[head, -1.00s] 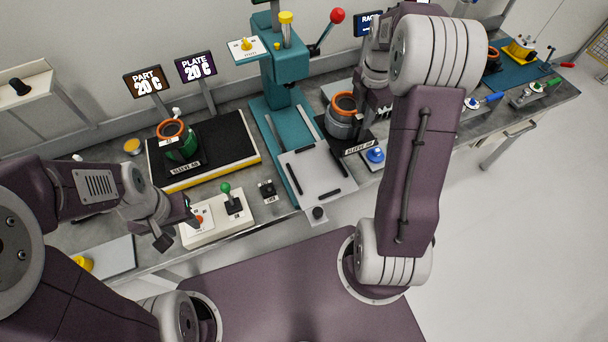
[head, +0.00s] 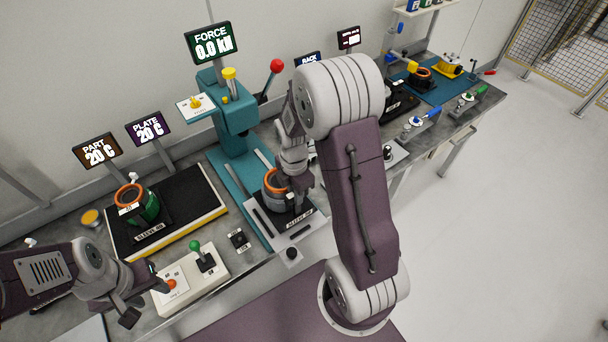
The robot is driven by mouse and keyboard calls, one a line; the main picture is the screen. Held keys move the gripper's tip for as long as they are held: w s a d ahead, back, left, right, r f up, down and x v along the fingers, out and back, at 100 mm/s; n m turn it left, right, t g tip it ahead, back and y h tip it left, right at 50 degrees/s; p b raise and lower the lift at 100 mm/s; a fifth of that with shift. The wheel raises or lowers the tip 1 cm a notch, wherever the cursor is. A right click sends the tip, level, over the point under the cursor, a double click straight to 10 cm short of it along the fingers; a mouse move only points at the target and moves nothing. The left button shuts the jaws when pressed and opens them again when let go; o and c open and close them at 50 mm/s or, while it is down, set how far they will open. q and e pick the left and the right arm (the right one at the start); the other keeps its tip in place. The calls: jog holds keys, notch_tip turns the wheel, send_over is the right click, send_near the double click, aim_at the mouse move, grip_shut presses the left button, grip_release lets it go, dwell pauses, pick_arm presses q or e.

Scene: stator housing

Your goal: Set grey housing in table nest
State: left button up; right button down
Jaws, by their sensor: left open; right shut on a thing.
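The grey housing (head: 273,188), a short cylinder with an orange ring on top, is at the front of the teal press. My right gripper (head: 291,183) is shut on it at its right side; the arm partly hides the fingers. A black base with a "SLEEVE" label (head: 298,223) shows under the housing. Both are over the pale press table plate (head: 285,240) with dark strips, probably the nest. I cannot tell whether the base rests on the plate or hangs just above. My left gripper (head: 146,303) is open and empty beside the button box.
A green housing (head: 146,208) with an orange ring stands on the black hot plate (head: 190,203) at left. The button box (head: 192,283) has a green lever. The press (head: 235,117) has a red-knobbed lever. My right arm hides the bench to its right.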

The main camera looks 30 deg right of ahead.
aim_at(294, 205)
jog(key=shift+s+a+f, duration=0.15)
jog(key=shift+a+f, duration=0.15)
jog(key=shift+a, duration=0.1)
notch_tip(294, 205, down, 4)
jog(key=shift+r+p, duration=0.15)
jog(key=shift+p, duration=0.2)
jog(key=shift+f, duration=0.2)
jog(key=c, duration=1.3)
grip_release()
